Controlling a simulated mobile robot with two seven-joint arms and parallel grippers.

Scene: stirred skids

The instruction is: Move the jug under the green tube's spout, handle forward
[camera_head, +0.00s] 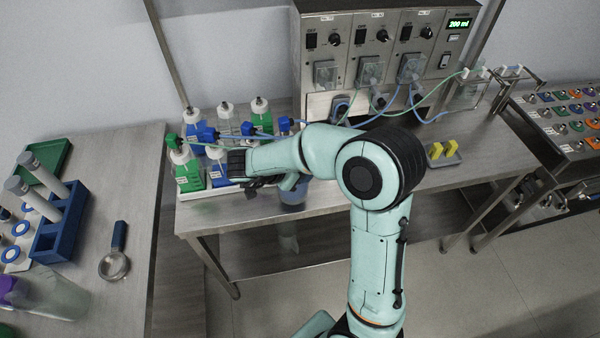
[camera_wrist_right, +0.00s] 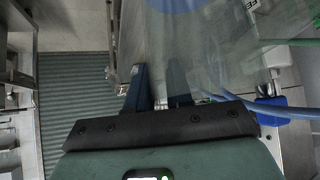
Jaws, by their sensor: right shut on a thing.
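The jug (camera_head: 293,197) is a clear vessel with blue in it, at the front edge of the steel bench, partly hidden by my right arm. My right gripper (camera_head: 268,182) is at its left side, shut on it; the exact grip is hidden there. In the right wrist view the jug's clear wall (camera_wrist_right: 215,50) fills the upper middle, just beyond the fingers (camera_wrist_right: 158,88). I cannot tell whether the jug touches the bench. The green tube (camera_head: 440,92) runs from the pump unit to a spout (camera_head: 465,73) at the bench's right end. My left gripper is not in view.
Capped bottles (camera_head: 188,168) stand in a white tray left of the jug. The pump unit (camera_head: 380,50) stands behind. A small tray with yellow blocks (camera_head: 442,152) sits on the bench right of my arm. Blue and green tubes cross the bench. Open floor lies in front.

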